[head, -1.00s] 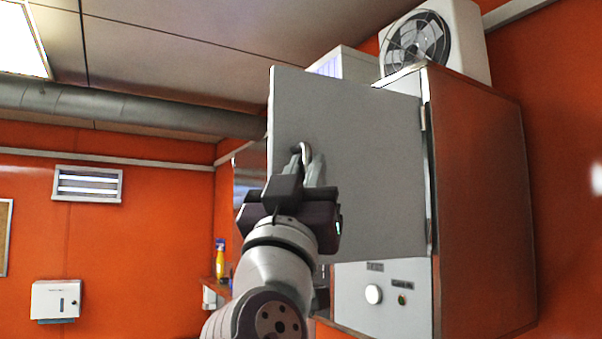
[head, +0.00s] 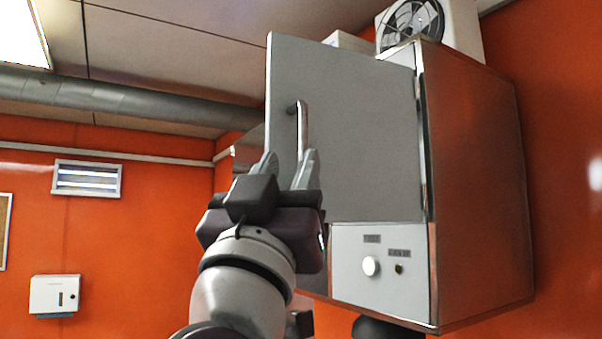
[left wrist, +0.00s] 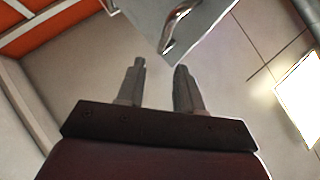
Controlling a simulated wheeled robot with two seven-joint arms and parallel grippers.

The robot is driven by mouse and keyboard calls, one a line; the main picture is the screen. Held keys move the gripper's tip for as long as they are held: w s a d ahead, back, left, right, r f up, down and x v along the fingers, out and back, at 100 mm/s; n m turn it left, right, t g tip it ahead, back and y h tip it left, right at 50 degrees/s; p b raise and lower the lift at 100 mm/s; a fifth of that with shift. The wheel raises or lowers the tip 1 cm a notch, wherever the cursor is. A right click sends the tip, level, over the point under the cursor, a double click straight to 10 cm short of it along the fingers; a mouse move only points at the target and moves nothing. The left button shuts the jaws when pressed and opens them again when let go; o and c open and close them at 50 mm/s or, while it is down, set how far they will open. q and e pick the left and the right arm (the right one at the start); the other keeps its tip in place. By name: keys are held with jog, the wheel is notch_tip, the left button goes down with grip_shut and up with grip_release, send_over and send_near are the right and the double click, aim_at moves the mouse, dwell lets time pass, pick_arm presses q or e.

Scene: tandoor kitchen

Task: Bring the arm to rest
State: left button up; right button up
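My left gripper (head: 287,166) is in front of the grey cabinet door, below its metal handle (head: 301,128). Its two fingers are spread apart with nothing between them. In the left wrist view the open fingers (left wrist: 158,75) show with a gap, and the door handle (left wrist: 178,28) lies beyond the fingertips, apart from them. The cabinet door (head: 355,130) looks swung out at an angle from the steel cabinet (head: 475,190). My right gripper is in neither view.
A control panel with a white knob (head: 371,266) is below the door. A fan unit (head: 450,30) sits on top of the cabinet. A paper dispenser (head: 55,295) and a vent (head: 87,179) are on the orange wall at left, with open room before them.

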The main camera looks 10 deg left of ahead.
pick_arm(q)
jog(key=b+v, duration=0.1)
jog(key=v, duration=0.2)
jog(key=shift+s+f, duration=0.1)
jog(key=shift+f, duration=0.1)
jog(key=shift+a, duration=0.1)
